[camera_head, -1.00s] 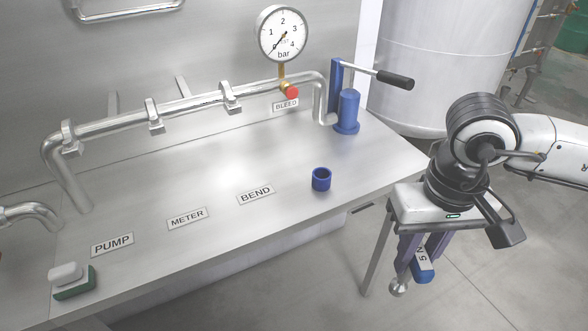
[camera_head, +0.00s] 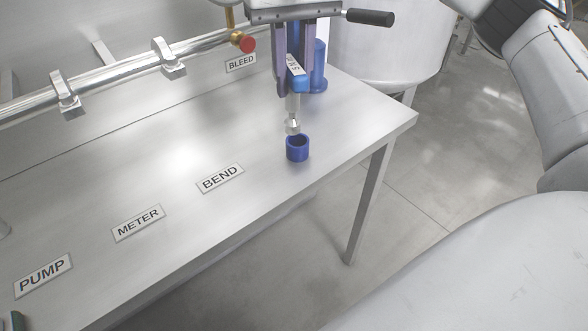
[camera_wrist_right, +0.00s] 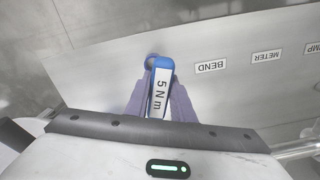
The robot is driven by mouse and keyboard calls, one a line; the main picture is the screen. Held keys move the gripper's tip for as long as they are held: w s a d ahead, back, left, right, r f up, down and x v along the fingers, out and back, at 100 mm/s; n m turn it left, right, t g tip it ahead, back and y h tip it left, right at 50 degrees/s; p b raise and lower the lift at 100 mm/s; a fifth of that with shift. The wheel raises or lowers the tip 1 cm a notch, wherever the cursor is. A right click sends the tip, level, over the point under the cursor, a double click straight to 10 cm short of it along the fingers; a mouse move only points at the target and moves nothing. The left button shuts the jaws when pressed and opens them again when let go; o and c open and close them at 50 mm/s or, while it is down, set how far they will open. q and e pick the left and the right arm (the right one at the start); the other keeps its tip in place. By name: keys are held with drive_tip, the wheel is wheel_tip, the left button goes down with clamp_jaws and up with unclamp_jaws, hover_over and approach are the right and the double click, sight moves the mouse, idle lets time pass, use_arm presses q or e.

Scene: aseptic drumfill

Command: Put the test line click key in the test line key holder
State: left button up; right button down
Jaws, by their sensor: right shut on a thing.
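The click key has a blue body with a white "5 N m" label and a metal shaft with a round tip (camera_head: 293,108). It hangs upright, tip down, in my right gripper (camera_head: 294,82), which is shut on it. The key holder is a short blue open cup (camera_head: 297,149) on the steel table. The key's tip appears just above the cup's rim in the head view; whether it touches cannot be told. In the right wrist view the key's blue and white body (camera_wrist_right: 161,88) lies between the gripper's fingers, with part of the blue cup (camera_wrist_right: 151,60) beyond it. My left gripper is out of view.
The steel table (camera_head: 150,180) carries BEND, METER and PUMP labels (camera_head: 220,178). A pipe (camera_head: 115,75) and red bleed knob (camera_head: 248,44) lie behind.

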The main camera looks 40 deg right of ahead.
sight(298, 108)
drive_tip(key=shift+w+d+r+m+b, duration=0.3)
drive_tip(key=shift+w+d+r+b, duration=0.1)
drive_tip(key=shift+d+r+b, duration=0.35)
wheel_tip(298, 108, down, 9)
drive_tip(key=shift+d+f+b, duration=0.1)
drive_tip(key=shift+d+b, duration=0.05)
drive_tip(key=shift+b, duration=0.65)
drive_tip(key=shift+f, duration=0.1)
drive_tip(key=c, duration=1.5)
unclamp_jaws()
drive_tip(key=shift+c, duration=0.2)
